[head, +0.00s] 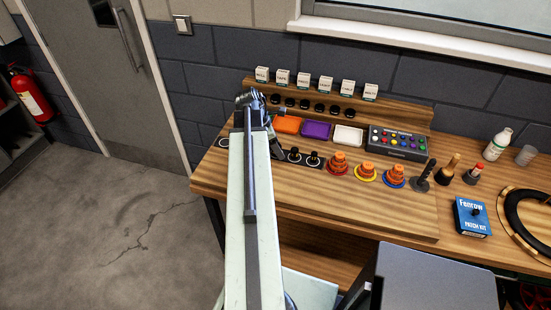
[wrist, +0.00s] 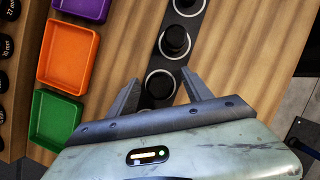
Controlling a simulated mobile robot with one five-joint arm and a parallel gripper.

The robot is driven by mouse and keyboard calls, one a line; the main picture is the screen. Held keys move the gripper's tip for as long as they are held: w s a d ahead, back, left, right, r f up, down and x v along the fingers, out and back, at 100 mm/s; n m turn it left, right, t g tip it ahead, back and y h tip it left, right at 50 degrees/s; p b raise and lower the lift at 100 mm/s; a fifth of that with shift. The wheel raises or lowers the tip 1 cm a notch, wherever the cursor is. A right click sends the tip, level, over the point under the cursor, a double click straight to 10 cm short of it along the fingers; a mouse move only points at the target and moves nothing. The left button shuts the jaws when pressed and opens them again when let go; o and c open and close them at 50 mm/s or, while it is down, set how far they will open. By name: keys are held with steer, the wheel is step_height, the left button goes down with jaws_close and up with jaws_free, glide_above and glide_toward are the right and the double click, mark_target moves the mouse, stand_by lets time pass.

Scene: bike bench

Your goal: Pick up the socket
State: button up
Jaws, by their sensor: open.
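Several short black cylinders, which look like sockets, stand in a row of white rings on a dark strip. In the wrist view, one black socket (wrist: 160,85) is nearest, lying between the two fingers of my gripper (wrist: 160,76). The fingers are apart, with nothing gripped; I cannot tell how far above the socket they are. A second socket (wrist: 175,40) stands just beyond the fingertips, and a third (wrist: 188,5) is at the top edge. In the head view, two of the sockets (head: 312,158) show right of my arm, which hides part of the strip.
Green (wrist: 55,120), orange (wrist: 69,55) and purple (head: 316,130) trays lie beside the strip. Labelled white boxes (head: 326,83) stand on the back ledge, black pieces below them. Orange stacked cones (head: 340,163) stand right of the strip. Bare bench wood lies in front.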

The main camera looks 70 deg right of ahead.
jaws_close()
steer(key=shift+r+p, duration=0.1)
steer(key=shift+p, duration=0.25)
